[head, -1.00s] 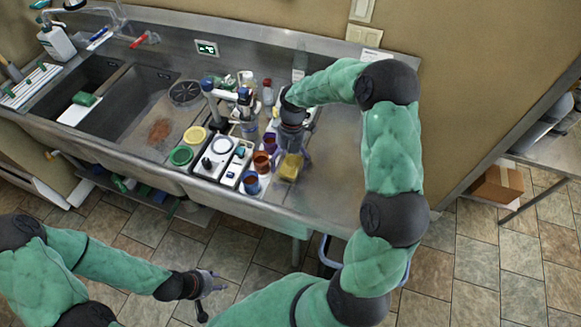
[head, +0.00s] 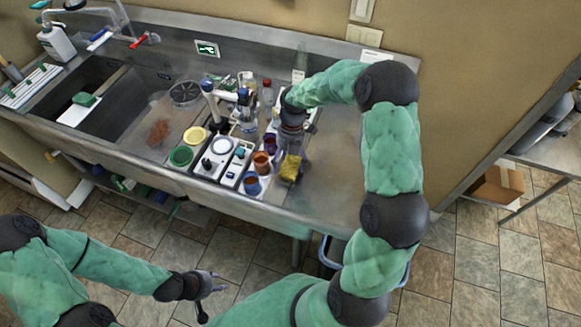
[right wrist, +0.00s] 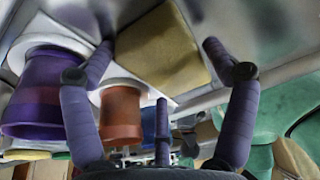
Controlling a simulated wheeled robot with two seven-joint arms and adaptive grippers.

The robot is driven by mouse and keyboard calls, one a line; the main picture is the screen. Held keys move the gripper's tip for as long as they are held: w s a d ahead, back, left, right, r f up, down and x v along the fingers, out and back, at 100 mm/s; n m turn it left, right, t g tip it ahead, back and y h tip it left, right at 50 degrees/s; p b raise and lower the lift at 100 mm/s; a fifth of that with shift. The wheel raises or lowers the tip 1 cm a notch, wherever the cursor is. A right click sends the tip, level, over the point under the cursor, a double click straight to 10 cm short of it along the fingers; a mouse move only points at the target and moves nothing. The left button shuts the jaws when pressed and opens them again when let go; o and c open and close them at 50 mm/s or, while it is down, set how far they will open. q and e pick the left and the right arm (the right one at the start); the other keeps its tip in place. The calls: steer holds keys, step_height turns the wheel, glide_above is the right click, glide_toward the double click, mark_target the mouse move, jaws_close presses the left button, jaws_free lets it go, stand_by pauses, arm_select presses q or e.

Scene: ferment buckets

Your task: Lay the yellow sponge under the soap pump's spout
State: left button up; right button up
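The yellow sponge (head: 290,168) is at the right end of the group of items on the steel counter, below my right gripper (head: 292,150). In the right wrist view the sponge (right wrist: 163,47) shows between the fingertips of my right gripper (right wrist: 158,48), which are spread wide; firm contact is not clear. A white bottle (head: 57,42) with a dark top stands at the far left by the sink and looks like the soap pump; its spout is hard to make out. My left gripper (head: 211,292) is open and empty, low over the floor in front of the counter.
Beside the sponge stand blue (head: 252,184), orange (head: 261,162) and purple (right wrist: 45,95) cups. A white device (head: 212,165), green (head: 181,156) and yellow (head: 195,135) discs lie further left. A green block (head: 84,99) lies at the sink. The counter's right end (head: 335,165) is clear.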

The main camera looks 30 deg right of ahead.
mark_target(286, 167)
steer(key=shift+c, duration=1.2)
steer(key=shift+r, duration=0.1)
steer(key=shift+r, duration=0.2)
step_height(286, 167, up, 4)
steer(key=shift+f+p, duration=0.15)
steer(key=shift+p, duration=0.4)
steer(key=a+r, duration=0.1)
steer(key=s+a+r, duration=0.1)
steer(key=a+r, duration=0.1)
steer(key=s+a+r+p, duration=0.1)
steer(key=r, duration=0.1)
steer(key=shift+a+r, duration=0.15)
steer(key=shift+a, duration=0.05)
steer(key=shift+s+a+r+p, duration=0.15)
steer(key=shift+s+a+r, duration=0.55)
steer(key=shift+a, duration=0.65)
steer(key=shift+s+a+r+p, duration=0.15)
steer(key=shift+s+a+r, duration=0.5)
steer(key=shift+a, duration=0.75)
steer(key=shift+s+a+r+p, duration=0.15)
steer(key=shift+s+a+r, duration=0.55)
steer(key=shift+a, duration=0.65)
